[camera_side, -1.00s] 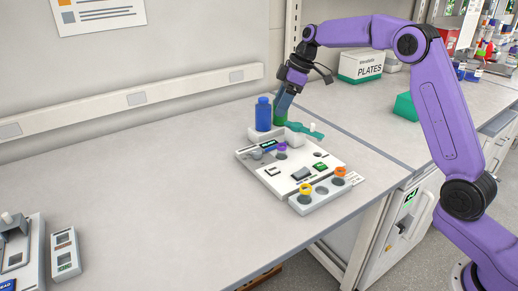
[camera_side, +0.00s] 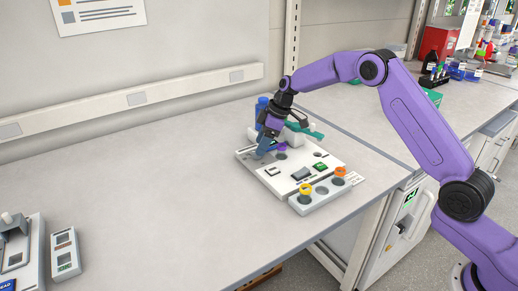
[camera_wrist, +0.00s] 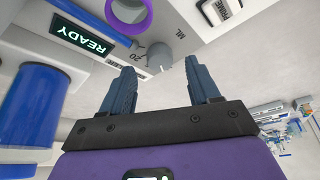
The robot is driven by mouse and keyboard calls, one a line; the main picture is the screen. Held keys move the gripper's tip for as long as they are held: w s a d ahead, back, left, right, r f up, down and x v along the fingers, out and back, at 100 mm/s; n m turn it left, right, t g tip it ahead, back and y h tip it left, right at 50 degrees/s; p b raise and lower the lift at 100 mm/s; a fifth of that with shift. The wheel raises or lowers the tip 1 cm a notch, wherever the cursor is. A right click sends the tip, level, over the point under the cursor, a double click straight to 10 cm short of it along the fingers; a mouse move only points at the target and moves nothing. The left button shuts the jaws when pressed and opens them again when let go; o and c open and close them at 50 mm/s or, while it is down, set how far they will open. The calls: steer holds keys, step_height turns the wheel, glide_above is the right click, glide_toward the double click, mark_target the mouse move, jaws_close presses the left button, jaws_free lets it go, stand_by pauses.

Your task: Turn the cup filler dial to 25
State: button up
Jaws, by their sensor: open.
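The cup filler (camera_side: 262,170) is a white flat machine on the bench in the side view. Its dial (camera_wrist: 160,54) is a grey knob in the wrist view, with "20" and "ML" printed near it. A lit display (camera_wrist: 82,34) beside it reads READY. My gripper (camera_wrist: 160,68) is open, with its two blue fingers pointing at the panel and the dial lying between the fingertips in the picture. I cannot tell whether they touch it. In the side view, my gripper (camera_side: 265,149) is low over the machine's left back part and hides the dial.
A purple ring (camera_side: 281,148) stands close to my gripper; it also shows in the wrist view (camera_wrist: 128,10). A blue bottle (camera_side: 261,104) stands behind.

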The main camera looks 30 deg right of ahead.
steer(key=shift+x, duration=1.35)
steer(key=c, duration=1)
steer(key=shift+c, duration=0.2)
